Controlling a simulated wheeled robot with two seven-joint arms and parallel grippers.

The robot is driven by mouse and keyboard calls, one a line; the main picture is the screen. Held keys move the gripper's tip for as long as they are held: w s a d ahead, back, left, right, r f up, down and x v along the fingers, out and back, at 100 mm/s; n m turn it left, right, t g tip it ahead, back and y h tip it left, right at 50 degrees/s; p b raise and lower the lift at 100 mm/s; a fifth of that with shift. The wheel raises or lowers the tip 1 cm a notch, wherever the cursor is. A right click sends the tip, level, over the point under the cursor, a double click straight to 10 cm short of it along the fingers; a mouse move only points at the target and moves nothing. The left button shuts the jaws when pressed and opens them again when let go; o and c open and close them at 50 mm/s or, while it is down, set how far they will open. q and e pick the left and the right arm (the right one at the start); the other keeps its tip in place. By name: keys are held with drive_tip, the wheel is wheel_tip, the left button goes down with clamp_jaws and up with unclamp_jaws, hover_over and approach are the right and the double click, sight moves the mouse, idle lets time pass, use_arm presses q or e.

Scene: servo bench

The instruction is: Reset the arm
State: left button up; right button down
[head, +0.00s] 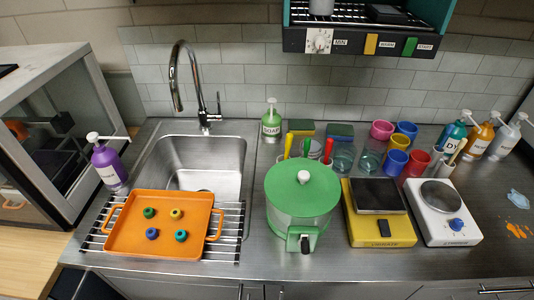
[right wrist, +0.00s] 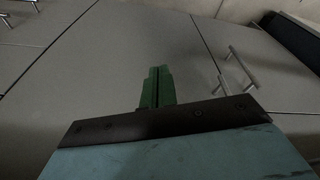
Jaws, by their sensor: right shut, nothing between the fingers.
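My right gripper (right wrist: 157,88) shows in the right wrist view with its green fingers together and nothing between them. It hangs in front of grey cabinet doors (right wrist: 110,70), apart from the things on the bench. Neither arm shows in the head view, so my left gripper is not in view.
The steel counter holds an orange tray (head: 120,240) with several small coloured rings on a rack over the sink (head: 215,160). A green-lidded pot (head: 303,190), a yellow scale (head: 372,236) and a white hotplate (head: 460,232) stand to the right. Cups and bottles line the back. Cabinet handles (right wrist: 238,68) stick out.

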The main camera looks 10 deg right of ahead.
drive_tip(key=s+d+f+b, duration=0.1)
drive_tip(key=s+f+b, duration=0.1)
drive_tip(key=s+f, duration=0.7)
drive_tip(key=s+d+f+g+b, duration=0.1)
drive_tip(key=s+d+f+b, duration=0.1)
drive_tip(key=s+f, duration=0.7)
wheel_tip(320, 180, down, 8)
drive_tip(key=shift+s+d+r+g, duration=0.1)
drive_tip(key=shift+s+d+g, duration=0.1)
drive_tip(key=shift+g, duration=0.1)
